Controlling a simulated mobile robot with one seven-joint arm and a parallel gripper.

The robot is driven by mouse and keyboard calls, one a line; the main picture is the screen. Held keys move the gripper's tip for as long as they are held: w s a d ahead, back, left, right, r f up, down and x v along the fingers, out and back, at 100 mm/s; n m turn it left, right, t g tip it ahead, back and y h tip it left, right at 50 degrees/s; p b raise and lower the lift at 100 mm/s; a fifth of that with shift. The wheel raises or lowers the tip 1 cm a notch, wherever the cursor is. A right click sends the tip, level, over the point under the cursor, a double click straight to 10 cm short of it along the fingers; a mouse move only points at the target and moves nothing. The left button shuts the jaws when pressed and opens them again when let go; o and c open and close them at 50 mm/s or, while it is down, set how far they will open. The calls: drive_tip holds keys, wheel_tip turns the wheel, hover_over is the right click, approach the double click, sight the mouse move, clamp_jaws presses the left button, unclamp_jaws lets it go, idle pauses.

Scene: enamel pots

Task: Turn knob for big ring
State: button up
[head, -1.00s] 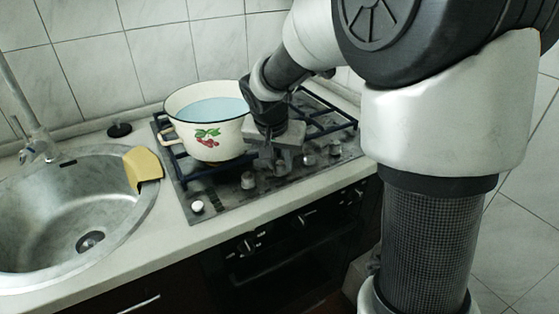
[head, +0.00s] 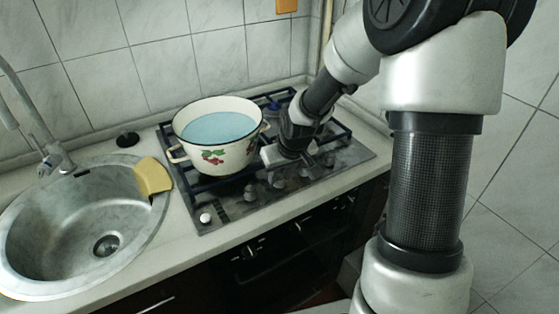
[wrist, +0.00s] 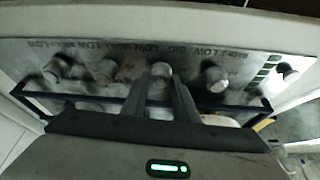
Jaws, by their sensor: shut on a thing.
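The hob (head: 222,212) has a row of grey knobs along its front edge. In the wrist view my gripper (wrist: 162,84) has its fingers on either side of a middle knob (wrist: 160,70) and is shut on it. Blurred lettering beside this knob seems to include "BIG". Other knobs stand on both sides, one nearer the white button (wrist: 213,75) and two on the other side (wrist: 105,69). In the head view my gripper (head: 286,166) is low over the hob's front, right of the pot, and hides its own fingertips.
A white enamel pot (head: 232,158) with cherries and bluish water stands on the hob's left grate, close to my gripper. A white button (head: 205,218) is at the front left corner. The sink (head: 60,230) with a yellow cloth (head: 152,177) lies left. Tiled wall behind.

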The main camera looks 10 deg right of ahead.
drive_tip(key=n+p, duration=0.1)
drive_tip(key=p, duration=0.1)
drive_tip(key=n+y+p, duration=0.1)
drive_tip(key=n+p, duration=0.2)
drive_tip(key=p, duration=0.1)
drive_tip(key=shift+d+r+n+g+y, duration=0.2)
drive_tip(key=shift+r+n+g+y, duration=0.1)
drive_tip(key=shift+n+y, duration=0.1)
drive_tip(key=n+p, duration=0.1)
drive_tip(key=n+g+p, duration=0.1)
drive_tip(key=n, duration=0.1)
drive_tip(key=n+y+p, duration=0.1)
drive_tip(key=n+p, duration=0.1)
drive_tip(key=shift+w+d+f+g, duration=0.15)
drive_tip(key=shift+f+g, duration=0.1)
drive_tip(key=shift+g, duration=0.15)
drive_tip(key=o, duration=1.1)
drive_tip(key=shift+c, duration=0.2)
drive_tip(key=p+v, duration=0.1)
drive_tip(key=v, duration=1.6)
